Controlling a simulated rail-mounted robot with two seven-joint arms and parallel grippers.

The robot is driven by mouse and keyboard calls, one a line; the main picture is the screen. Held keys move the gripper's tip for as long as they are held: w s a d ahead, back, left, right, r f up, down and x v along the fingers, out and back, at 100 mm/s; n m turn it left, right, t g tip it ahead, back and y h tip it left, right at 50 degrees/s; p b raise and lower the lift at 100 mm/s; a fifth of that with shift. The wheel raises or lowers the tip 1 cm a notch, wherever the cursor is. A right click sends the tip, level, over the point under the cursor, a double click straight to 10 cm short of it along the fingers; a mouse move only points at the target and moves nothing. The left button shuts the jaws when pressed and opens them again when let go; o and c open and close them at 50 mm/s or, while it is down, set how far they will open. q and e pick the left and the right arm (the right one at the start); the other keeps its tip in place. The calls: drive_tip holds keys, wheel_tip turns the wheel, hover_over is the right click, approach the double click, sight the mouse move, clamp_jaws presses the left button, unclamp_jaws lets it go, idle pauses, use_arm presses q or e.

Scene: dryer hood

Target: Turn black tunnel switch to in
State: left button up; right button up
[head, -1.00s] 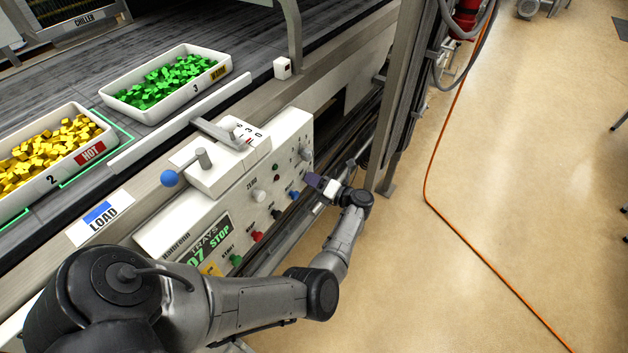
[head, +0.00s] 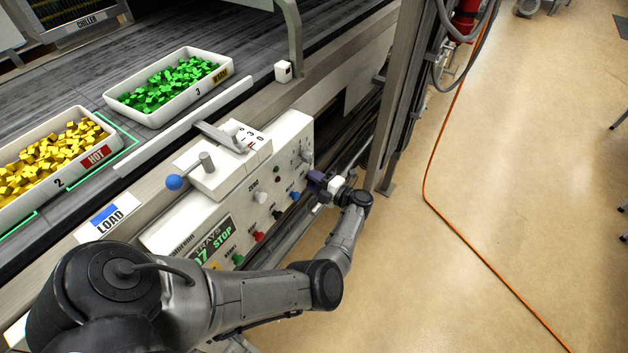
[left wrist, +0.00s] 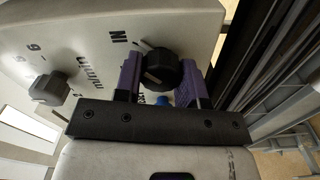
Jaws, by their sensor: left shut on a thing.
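The black tunnel switch (left wrist: 160,68) is a round ribbed knob with a white pointer line, on the white panel (left wrist: 90,25) in the left wrist view. An "IN" label (left wrist: 119,39) is printed above and left of it. The pointer line slants and does not point straight at that label. My left gripper (left wrist: 163,82) has its purple fingers on either side of the knob, shut on it. In the head view the left gripper (head: 314,182) is at the right end of the panel and hides the switch. My right gripper is not in view.
A grey knob (left wrist: 48,88) sits left of the switch. Several coloured knobs, one blue (head: 294,196), line the panel's lower edge. A metal post (head: 400,110) stands just right of my left gripper. Trays of green (head: 125,111) and yellow pieces rest on the conveyor.

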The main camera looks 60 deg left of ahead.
use_arm(q)
drive_tip(key=shift+m, duration=0.3)
idle(0.4)
drive_tip(key=o, duration=0.9)
drive_tip(key=shift+o, duration=0.2)
drive_tip(key=b+v, duration=0.1)
drive_tip(key=v, duration=1.3)
